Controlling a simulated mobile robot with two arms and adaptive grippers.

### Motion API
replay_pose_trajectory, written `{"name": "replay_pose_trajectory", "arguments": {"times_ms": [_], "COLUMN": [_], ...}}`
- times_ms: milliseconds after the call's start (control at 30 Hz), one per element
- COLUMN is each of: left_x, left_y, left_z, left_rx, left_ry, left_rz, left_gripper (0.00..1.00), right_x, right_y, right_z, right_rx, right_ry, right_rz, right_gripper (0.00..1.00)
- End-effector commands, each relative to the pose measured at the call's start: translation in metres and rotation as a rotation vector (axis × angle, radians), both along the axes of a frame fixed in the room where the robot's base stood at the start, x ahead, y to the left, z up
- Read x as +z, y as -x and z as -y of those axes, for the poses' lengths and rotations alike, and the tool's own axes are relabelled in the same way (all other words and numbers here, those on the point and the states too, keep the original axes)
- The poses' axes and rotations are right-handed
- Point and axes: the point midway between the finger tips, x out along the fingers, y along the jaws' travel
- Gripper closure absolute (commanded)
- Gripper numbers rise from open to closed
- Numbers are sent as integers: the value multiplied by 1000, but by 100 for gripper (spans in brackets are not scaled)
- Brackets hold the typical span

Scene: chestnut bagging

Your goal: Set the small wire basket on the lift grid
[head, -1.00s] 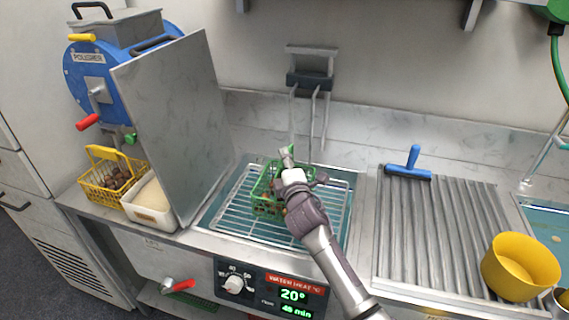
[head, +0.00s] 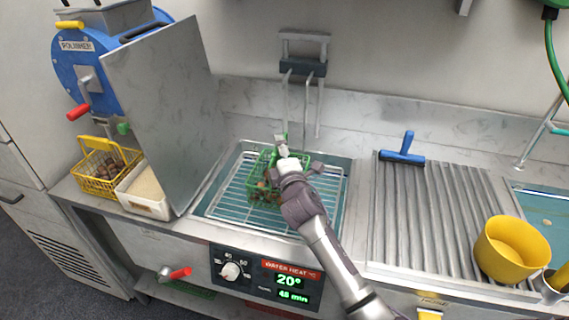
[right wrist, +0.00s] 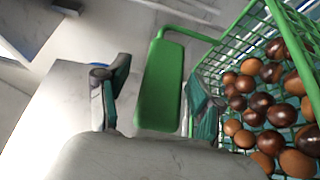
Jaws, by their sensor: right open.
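A green wire basket (head: 262,172) holding brown chestnuts sits on the wire lift grid (head: 226,207) in the water basin. My right gripper (head: 283,158) is at the basket's handle side and partly hides it. In the right wrist view, the basket (right wrist: 222,66) is at the right with chestnuts inside. Its flat green handle (right wrist: 160,85) lies between the spread fingers of my right gripper (right wrist: 158,98). The gripper is open, and I cannot tell whether a finger touches the handle. My left gripper is not in view.
A yellow wire basket (head: 104,170) with chestnuts and a white tub (head: 147,203) stand left of the grey upright panel (head: 165,110). The lift hanger (head: 303,68) rises behind the grid. A ribbed drainboard (head: 430,220) with a blue squeegee (head: 402,157) and yellow bowl (head: 512,250) lies right.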

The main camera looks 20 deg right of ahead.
Motion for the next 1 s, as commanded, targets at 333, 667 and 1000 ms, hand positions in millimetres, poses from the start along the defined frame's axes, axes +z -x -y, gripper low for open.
{"name": "replay_pose_trajectory", "arguments": {"times_ms": [333,667,1000], "left_x": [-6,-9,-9], "left_y": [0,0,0], "left_z": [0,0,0], "left_rx": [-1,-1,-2], "left_ry": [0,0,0], "left_rz": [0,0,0], "left_gripper": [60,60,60], "right_x": [-3,-1,0], "right_y": [72,110,112], "right_z": [-5,-8,-8], "right_rx": [1,0,0], "right_ry": [0,0,0], "right_rz": [-1,-2,-1], "right_gripper": [34,34,34]}}
